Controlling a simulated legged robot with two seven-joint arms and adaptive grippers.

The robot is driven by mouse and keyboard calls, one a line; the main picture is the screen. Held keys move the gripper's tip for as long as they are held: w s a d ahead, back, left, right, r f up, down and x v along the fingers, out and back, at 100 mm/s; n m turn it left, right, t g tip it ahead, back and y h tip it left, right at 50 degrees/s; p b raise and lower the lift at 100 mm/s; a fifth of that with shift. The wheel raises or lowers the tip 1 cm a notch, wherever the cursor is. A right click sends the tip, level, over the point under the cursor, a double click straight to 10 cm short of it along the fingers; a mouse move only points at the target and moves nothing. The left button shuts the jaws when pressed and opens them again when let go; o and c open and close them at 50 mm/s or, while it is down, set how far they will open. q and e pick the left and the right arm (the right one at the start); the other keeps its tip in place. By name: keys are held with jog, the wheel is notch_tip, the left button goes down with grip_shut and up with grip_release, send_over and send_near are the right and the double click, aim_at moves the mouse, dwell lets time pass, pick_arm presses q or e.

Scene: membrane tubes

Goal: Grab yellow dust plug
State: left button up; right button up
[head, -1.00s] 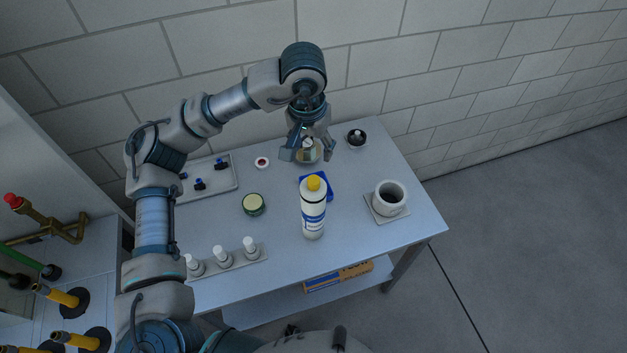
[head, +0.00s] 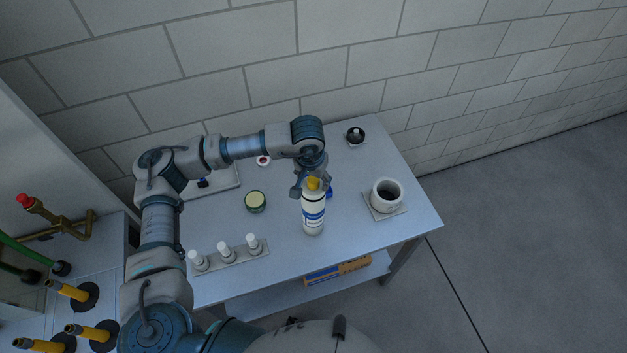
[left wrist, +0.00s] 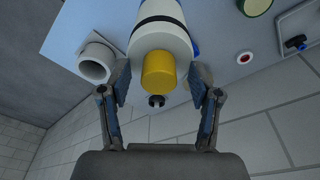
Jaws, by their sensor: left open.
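The yellow dust plug (head: 313,184) caps a white tube (head: 313,212) with blue bands standing upright on the table. In the left wrist view the yellow plug (left wrist: 158,70) shows between the fingers, with the white tube (left wrist: 160,38) behind it. My left gripper (head: 311,188) is open over the tube's top; in the left wrist view my left gripper (left wrist: 161,80) has one finger on each side of the plug, with visible gaps. In the head view the fingers partly hide the plug. My right gripper is not in view.
A white pot (head: 386,195) stands right of the tube on the table (head: 270,275). A dark round item (head: 355,135) is at the back. A blue item lies partly hidden behind the tube.

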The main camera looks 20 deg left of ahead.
pick_arm(q)
jog(key=c, duration=0.8)
jog(key=shift+c, duration=0.2)
